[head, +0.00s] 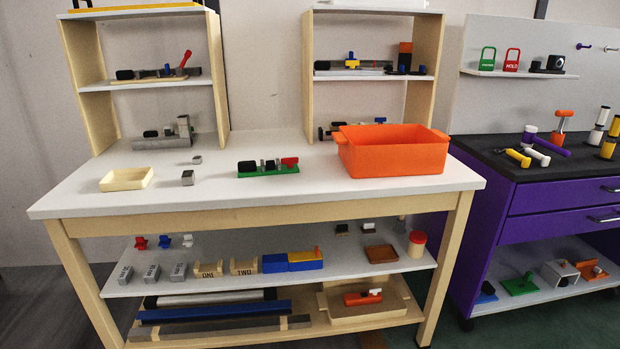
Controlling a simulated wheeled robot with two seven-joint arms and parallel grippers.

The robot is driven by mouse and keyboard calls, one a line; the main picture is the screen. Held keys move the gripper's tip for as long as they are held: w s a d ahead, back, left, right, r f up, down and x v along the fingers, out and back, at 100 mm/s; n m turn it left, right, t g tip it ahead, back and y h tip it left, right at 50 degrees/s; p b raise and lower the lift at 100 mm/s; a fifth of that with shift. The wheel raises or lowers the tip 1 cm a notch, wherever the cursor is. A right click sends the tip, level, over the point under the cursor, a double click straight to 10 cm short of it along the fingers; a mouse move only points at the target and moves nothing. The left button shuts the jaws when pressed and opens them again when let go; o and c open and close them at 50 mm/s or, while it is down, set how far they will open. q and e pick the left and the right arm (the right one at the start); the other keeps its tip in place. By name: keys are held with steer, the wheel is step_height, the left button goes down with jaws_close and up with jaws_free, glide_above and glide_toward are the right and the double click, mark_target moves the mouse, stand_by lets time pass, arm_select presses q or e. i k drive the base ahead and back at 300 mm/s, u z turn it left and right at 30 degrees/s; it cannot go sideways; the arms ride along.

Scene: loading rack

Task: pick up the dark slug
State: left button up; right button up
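No object is clearly marked as the dark slug. A small dark grey block (187,178) stands on the white tabletop, right of a cream tray (126,179). A smaller grey block (197,160) lies farther back. A black piece (247,167) sits at the left end of a green base (268,173), beside grey pieces and a red piece (289,162). I cannot tell which of these is the slug. Neither of my grippers is in view.
An orange bin (393,155) stands at the tabletop's right. Two wooden shelf units rise behind, holding assorted parts. A lower shelf (215,270) holds several blocks. A purple bench (540,200) stands to the right. The tabletop's front strip is clear.

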mark_target(270, 165)
steer(key=u, duration=0.8)
steer(key=k, duration=0.35)
steer(key=z, duration=1.7)
steer(key=i, duration=1.5)
steer(key=u, duration=1.6)
steer(key=i, duration=0.7)
steer(key=u, duration=0.75)
